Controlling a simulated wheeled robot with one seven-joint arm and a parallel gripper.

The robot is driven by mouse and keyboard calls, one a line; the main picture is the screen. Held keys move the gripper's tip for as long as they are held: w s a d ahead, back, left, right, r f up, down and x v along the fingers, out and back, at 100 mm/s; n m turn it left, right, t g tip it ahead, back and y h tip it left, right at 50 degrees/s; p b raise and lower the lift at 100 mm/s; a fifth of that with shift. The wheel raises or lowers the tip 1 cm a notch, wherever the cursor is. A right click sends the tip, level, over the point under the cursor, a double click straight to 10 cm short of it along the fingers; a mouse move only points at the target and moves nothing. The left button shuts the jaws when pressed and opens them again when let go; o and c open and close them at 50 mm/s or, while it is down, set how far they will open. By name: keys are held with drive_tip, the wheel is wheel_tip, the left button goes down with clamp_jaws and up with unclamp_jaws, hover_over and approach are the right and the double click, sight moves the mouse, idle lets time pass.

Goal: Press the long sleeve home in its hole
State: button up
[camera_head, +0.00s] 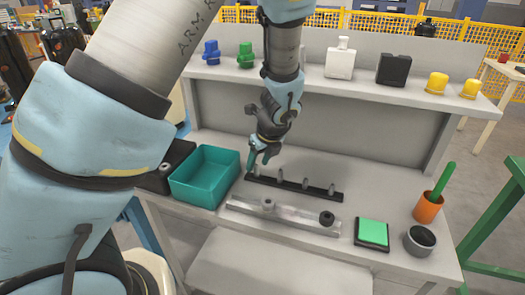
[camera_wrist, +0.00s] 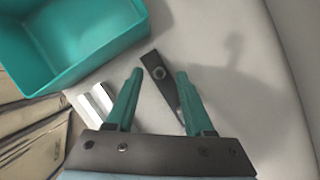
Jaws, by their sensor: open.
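My gripper (camera_head: 260,158) is open and empty, pointing down over the left end of a black rack (camera_head: 318,192). Several small grey sleeves stand upright in this rack; I cannot tell which is the long one. In the wrist view my gripper (camera_wrist: 158,78) has its green fingers apart. The rack's end (camera_wrist: 150,62), with a round grey piece on it, shows between and beyond the fingertips. A silver bar (camera_head: 290,218) lies in front of the rack, with a grey cylindrical piece (camera_head: 268,204) on its left part and a black round piece (camera_head: 327,218) near its right end.
A teal bin (camera_head: 205,187) stands left of the rack, close to my gripper. To the right are a green-topped pad (camera_head: 372,233), a grey cup (camera_head: 419,240) and an orange cup (camera_head: 428,209) holding a green stick. A shelf with coloured parts runs behind.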

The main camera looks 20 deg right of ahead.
sight(256, 171)
drive_tip(key=shift+x, duration=1.5)
clamp_jaws()
drive_tip(key=shift+r, duration=0.1)
idle(1.1)
